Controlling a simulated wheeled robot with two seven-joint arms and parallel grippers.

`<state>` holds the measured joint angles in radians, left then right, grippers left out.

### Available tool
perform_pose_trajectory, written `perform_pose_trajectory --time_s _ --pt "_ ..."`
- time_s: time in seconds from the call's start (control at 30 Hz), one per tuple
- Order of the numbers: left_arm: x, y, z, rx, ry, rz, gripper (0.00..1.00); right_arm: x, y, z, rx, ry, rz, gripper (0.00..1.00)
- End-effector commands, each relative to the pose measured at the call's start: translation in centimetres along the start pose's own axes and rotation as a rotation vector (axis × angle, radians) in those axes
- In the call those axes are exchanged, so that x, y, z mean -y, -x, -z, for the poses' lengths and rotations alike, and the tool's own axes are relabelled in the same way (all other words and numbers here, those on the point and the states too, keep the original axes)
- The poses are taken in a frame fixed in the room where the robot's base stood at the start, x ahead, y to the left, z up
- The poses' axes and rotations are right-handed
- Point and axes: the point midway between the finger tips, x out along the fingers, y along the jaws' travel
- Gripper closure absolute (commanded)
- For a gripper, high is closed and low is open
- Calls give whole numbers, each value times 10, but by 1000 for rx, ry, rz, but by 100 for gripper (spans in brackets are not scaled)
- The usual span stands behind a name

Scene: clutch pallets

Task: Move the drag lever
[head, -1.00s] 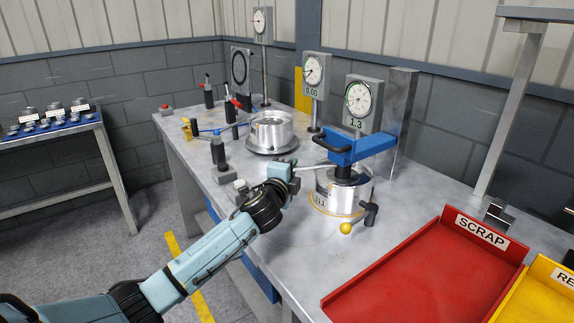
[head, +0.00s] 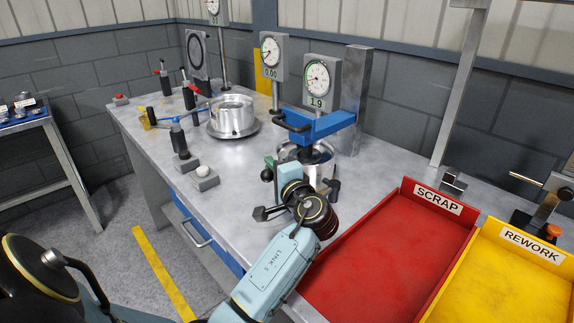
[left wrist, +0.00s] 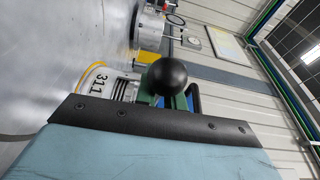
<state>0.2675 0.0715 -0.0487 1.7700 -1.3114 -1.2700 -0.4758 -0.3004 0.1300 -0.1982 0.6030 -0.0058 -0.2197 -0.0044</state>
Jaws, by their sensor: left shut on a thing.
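The clutch (head: 318,170), a silver drum, sits under a blue press arm (head: 318,126) on the bench. The drag lever's black ball knob (head: 266,174) shows at the drum's left side, beside a green part. The knob is large in the left wrist view (left wrist: 167,75), just beyond the gripper's dark edge. My left gripper (head: 278,170) is shut on the drag lever there; its arm and wrist hide the lever's rod and much of the drum's front. A scale label (left wrist: 97,80) reading 31.1 shows in the left wrist view. My right gripper is not in view.
A gauge (head: 319,80) behind the press reads 1.9; another (head: 271,55) reads 0.00. A red scrap tray (head: 385,263) and a yellow rework tray (head: 500,285) are at right. A second silver drum (head: 233,113) stands farther left. Bare bench lies between them.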

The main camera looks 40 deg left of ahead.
Motion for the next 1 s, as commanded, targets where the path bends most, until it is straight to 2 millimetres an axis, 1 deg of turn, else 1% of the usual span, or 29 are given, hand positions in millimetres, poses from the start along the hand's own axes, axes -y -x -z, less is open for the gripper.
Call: perform_pose_trajectory --time_s 0.03,0.13,0.33,0.53,0.57,0.7,1.0 --pt "-6 1 -6 25 -6 -12 100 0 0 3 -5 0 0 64" --pt "-6 1 -9 42 -6 -13 100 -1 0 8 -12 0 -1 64" --pt "-7 2 -9 48 -6 -14 100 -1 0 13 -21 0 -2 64" --pt "-7 2 -8 46 -6 -16 100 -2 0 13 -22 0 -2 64" --pt "-7 2 -8 45 -5 -16 85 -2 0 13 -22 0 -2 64" --pt "-6 1 -8 46 -4 -13 67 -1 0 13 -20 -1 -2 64" --pt "-4 2 -7 41 -2 -9 67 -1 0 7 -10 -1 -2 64"
